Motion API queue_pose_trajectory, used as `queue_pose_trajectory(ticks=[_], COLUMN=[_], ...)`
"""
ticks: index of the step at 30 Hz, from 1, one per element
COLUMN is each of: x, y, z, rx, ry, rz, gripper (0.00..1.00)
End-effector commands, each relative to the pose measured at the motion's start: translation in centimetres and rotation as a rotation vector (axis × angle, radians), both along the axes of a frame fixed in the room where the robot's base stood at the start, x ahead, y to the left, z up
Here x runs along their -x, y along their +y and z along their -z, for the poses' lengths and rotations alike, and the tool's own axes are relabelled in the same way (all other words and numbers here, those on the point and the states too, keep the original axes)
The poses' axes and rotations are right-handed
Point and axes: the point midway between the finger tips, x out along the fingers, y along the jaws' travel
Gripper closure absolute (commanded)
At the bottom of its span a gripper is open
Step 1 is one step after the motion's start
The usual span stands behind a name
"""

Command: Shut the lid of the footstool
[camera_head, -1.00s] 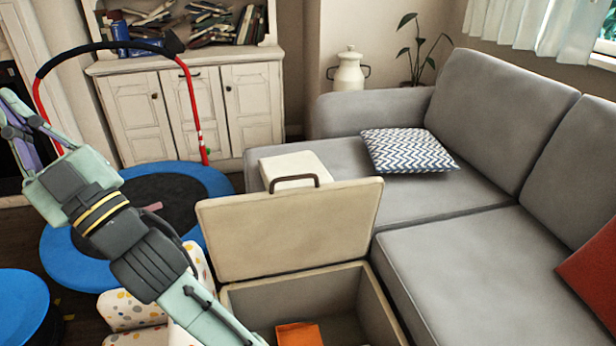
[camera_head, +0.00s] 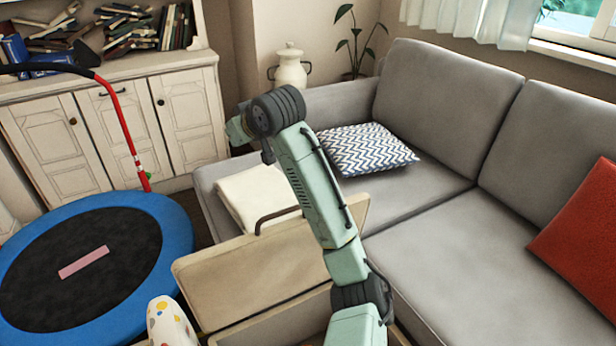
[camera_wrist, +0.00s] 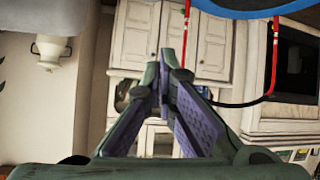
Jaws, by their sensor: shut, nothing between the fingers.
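The footstool's cream lid (camera_head: 255,275) stands open, raised at a tilt, in the lower middle of the head view. Its open box (camera_head: 288,325) shows only partly below the lid, cut by the frame edge and covered by my arm. My arm rises in front of the lid's right end, and its wrist end is above and behind the lid, by the sofa. My gripper's fingers are not clear in the head view. In the wrist view my gripper (camera_wrist: 164,80) is shut and empty, its purple-padded fingers meeting at the tips. The footstool is not in the wrist view.
A grey sofa (camera_head: 450,250) stands close on the right, with a zigzag cushion (camera_head: 365,149) and a red cushion (camera_head: 580,235). A blue-rimmed trampoline (camera_head: 150,315) is at left. A white cabinet (camera_head: 190,120) and a milk can (camera_head: 290,72) are behind. A spotted seat (camera_head: 168,322) is near the box.

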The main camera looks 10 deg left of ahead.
Motion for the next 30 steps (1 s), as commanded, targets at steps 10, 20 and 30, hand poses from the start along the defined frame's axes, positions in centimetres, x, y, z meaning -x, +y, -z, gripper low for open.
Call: queue_pose_trajectory(ticks=[10,20,30], x=[0.2,-1.2,-2.3], y=[-19.7,-18.9,-18.6], z=[4.8,9.4,14.0], rx=[0.27,0.272,0.274], ry=[0.461,0.478,0.471], rz=[0.214,0.214,0.222], gripper=[1.0,1.0,1.0])
